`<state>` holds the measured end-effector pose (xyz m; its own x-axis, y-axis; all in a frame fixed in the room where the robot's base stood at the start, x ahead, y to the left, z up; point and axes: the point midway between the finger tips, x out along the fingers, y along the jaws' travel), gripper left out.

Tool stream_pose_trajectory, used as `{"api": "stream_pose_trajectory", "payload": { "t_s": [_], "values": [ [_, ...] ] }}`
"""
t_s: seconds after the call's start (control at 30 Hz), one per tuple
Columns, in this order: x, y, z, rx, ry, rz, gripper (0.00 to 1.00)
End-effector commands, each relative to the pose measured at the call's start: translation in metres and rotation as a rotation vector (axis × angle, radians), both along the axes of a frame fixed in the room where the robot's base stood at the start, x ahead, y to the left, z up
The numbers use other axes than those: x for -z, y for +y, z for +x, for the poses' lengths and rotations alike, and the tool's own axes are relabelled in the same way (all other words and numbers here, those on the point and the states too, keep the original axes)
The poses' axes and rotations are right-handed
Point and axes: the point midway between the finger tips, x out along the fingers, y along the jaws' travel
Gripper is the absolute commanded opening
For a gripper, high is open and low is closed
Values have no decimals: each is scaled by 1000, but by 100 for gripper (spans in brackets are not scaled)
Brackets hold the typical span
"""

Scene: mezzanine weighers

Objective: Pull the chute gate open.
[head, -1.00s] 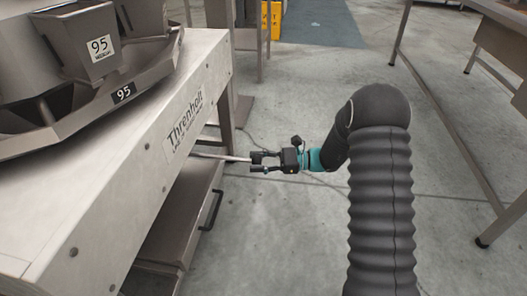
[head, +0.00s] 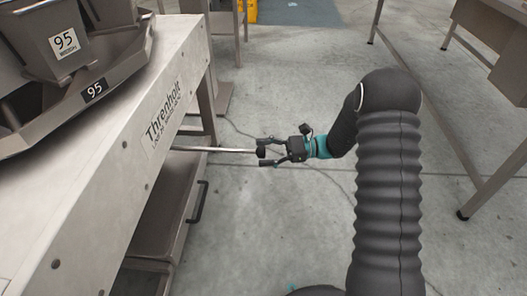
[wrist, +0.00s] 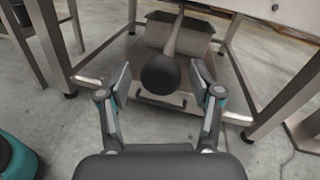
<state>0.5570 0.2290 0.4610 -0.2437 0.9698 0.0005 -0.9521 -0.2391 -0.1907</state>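The chute gate's pull rod (head: 215,150) sticks out from under the weigher's pale beam toward the right. It ends in a round black knob (head: 261,152). In the wrist view the knob (wrist: 160,76) is seen end-on, with the rod (wrist: 175,38) running back behind it. My gripper (head: 268,152) is at the knob, pointing along the rod. In the wrist view its two fingers (wrist: 162,84) stand apart on either side of the knob, with a narrow gap showing on each side. The gate plate itself is hidden under the machine.
The weigher's beam (head: 110,165) with its label fills the left. A metal drawer or bin with a dark handle (head: 198,203) sits below the rod. A metal table (head: 487,45) stands at the right. The concrete floor (head: 290,215) between them is clear.

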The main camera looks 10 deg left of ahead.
Motion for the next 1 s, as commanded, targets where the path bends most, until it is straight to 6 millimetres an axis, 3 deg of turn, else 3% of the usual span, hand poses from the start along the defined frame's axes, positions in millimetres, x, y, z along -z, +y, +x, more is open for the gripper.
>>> {"api": "stream_pose_trajectory", "payload": {
  "t_s": [0.2,0.37,0.8,1.0],
  "values": [
    [0,3,-1,-5,-1,0,65],
    [0,-6,2,-2,-1,0,65],
    [0,-86,22,1,-1,-1,65],
    [1,-109,28,0,-1,-1,65]
  ]
}}
